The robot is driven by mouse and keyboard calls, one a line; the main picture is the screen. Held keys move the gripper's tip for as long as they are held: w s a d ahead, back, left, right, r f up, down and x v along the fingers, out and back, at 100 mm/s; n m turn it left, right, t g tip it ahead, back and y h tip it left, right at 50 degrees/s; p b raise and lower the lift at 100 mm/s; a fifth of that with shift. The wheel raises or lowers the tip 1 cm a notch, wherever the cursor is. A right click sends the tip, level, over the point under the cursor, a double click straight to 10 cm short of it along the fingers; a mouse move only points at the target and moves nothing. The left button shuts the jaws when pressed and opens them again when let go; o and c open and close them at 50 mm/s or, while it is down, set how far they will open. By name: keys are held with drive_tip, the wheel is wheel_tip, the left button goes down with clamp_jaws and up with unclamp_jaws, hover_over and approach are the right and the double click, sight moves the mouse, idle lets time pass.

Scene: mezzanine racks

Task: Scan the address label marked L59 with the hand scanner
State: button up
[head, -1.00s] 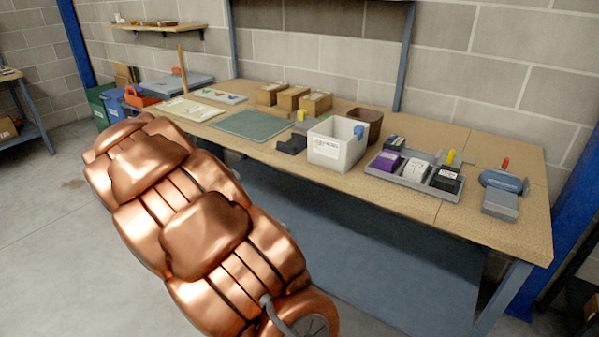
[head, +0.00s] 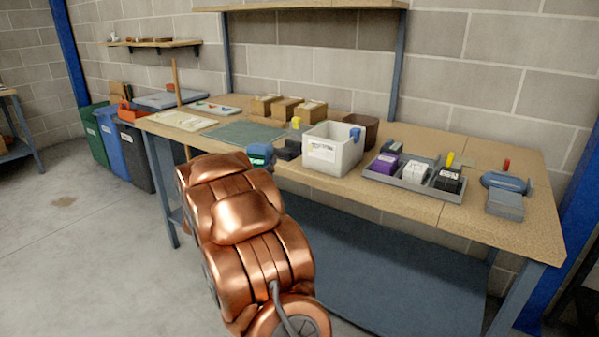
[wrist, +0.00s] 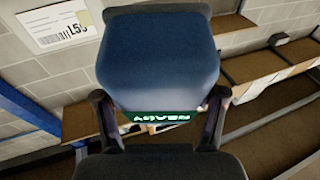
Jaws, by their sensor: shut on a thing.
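The hand scanner (wrist: 158,60), a dark blue block with a small green-lit display, sits between the fingers of my gripper (wrist: 160,103), which is shut on it. The display text appears upside down and seems to read READY. The scanner's blue end also shows in the head view (head: 260,153), beyond my copper arm, which hides the gripper there. A white address label (wrist: 58,27) with a barcode is on the wall side at the upper left of the wrist view, apart from the scanner.
The workbench (head: 410,205) holds a white bin (head: 333,150), a grey tray (head: 412,182) of small boxes, brown cartons (head: 287,107) and a green mat (head: 243,134). A wall shelf (head: 300,5) is above. Bins (head: 108,138) stand at left. The floor at left is clear.

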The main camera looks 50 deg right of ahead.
drive_tip(key=s+d+m+g+h+b, duration=0.2)
drive_tip(key=s+d+m+g+h, duration=0.3)
drive_tip(key=s, duration=0.6)
drive_tip(key=shift+n+g+y, duration=0.6)
drive_tip(key=shift+g+y, duration=0.1)
drive_tip(key=shift+w+d+r, duration=0.15)
drive_tip(key=shift+d, duration=1.5)
drive_tip(key=shift+w+d+r, duration=0.1)
drive_tip(key=shift+d+r, duration=0.05)
drive_tip(key=shift+d, duration=1.45)
drive_tip(key=shift+d+p, duration=0.35)
drive_tip(key=shift+d, duration=0.45)
drive_tip(key=shift+a, duration=0.1)
drive_tip(key=a, duration=0.6)
drive_tip(key=shift+a, duration=0.4)
